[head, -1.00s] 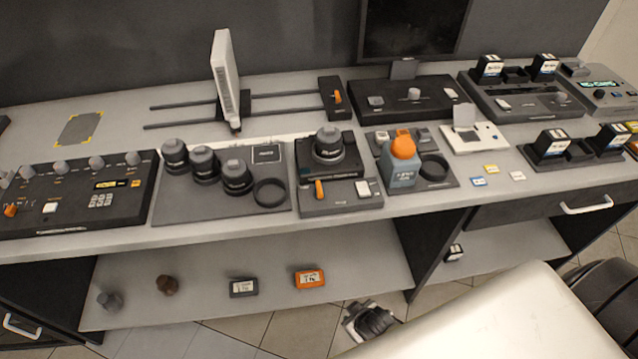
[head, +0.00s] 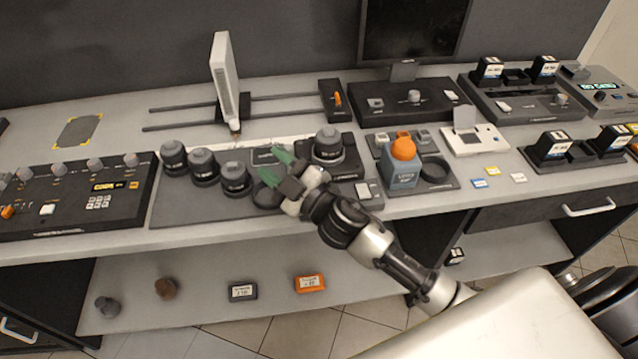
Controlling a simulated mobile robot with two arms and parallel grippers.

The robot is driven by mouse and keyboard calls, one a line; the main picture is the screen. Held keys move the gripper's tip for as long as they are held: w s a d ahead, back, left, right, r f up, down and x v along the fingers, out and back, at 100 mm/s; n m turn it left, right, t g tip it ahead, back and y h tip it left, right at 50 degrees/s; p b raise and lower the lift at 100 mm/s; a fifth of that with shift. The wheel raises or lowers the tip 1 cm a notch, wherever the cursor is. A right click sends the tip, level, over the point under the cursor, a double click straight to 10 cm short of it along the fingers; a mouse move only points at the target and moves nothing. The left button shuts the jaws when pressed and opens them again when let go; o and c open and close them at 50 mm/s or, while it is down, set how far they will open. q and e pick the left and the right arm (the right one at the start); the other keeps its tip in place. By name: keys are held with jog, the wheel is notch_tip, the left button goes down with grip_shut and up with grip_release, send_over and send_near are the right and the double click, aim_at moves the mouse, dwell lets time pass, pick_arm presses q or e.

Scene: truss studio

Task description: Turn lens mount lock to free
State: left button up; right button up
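The lens mount station (head: 346,165) stands at the bench's front edge, with a dark lens (head: 328,147) upright on its block. Its front panel shows a pale button (head: 363,190). The orange lock lever on that panel is hidden behind my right arm. My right gripper (head: 276,165) has green fingers spread apart with nothing seen between them. It is over the lens mat, left of the station and near the black ring (head: 266,196). My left gripper is out of view.
Several lenses (head: 203,166) stand on the mat (head: 178,205) to the left. A blue bottle with an orange top (head: 403,172) stands right of the station. A white upright panel (head: 224,80) and rails are behind. A shelf (head: 200,290) runs below the bench.

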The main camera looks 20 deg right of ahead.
jog(key=s+a+r+n+g+y, duration=0.15)
jog(key=a+n+g+y, duration=0.45)
jog(key=n+g, duration=1.05)
jog(key=w+d+f+n+g+h, duration=0.1)
jog(key=w+d+f+h, duration=0.1)
jog(key=d+h, duration=0.6)
jog(key=w+d+f+n+h, duration=0.15)
jog(key=d+h, duration=0.35)
jog(key=d, duration=0.5)
jog(key=shift+g, duration=0.25)
jog(key=p+x, duration=0.2)
jog(key=x, duration=0.7)
jog(key=shift+a, duration=0.15)
jog(key=shift+a+f, duration=0.1)
jog(key=shift+f, duration=0.6)
grip_shut()
